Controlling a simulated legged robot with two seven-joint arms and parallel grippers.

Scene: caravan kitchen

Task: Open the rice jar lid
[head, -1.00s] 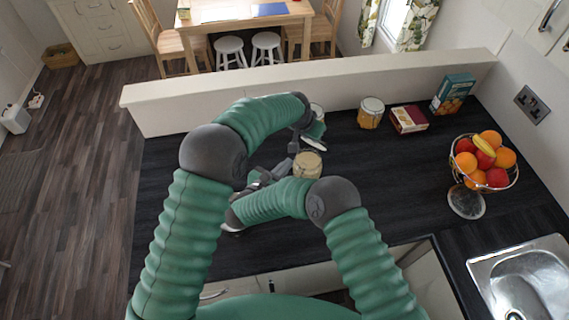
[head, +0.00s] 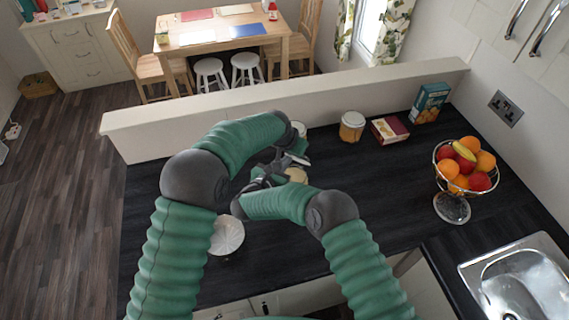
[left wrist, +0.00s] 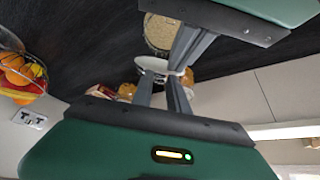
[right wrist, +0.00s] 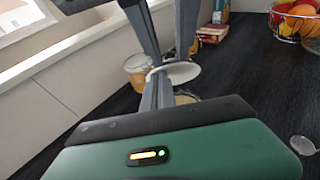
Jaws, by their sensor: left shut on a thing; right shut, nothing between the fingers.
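The rice jar (left wrist: 160,32) shows pale grains through its open top in the left wrist view; in the head view it (head: 297,175) is partly hidden by my grippers. A white round lid (left wrist: 152,65) is held apart from the jar; it also shows in the right wrist view (right wrist: 180,72). My left gripper (left wrist: 160,78) is shut on the lid's edge. My right gripper (head: 280,166) is shut and empty, its fingertips (right wrist: 157,72) close beside the lid; whether they touch it I cannot tell.
A jar (head: 352,126), a red box (head: 389,130), a teal box (head: 430,102) and a fruit basket (head: 466,166) stand right. A low wall (head: 200,112) edges the back. The counter's middle right is clear.

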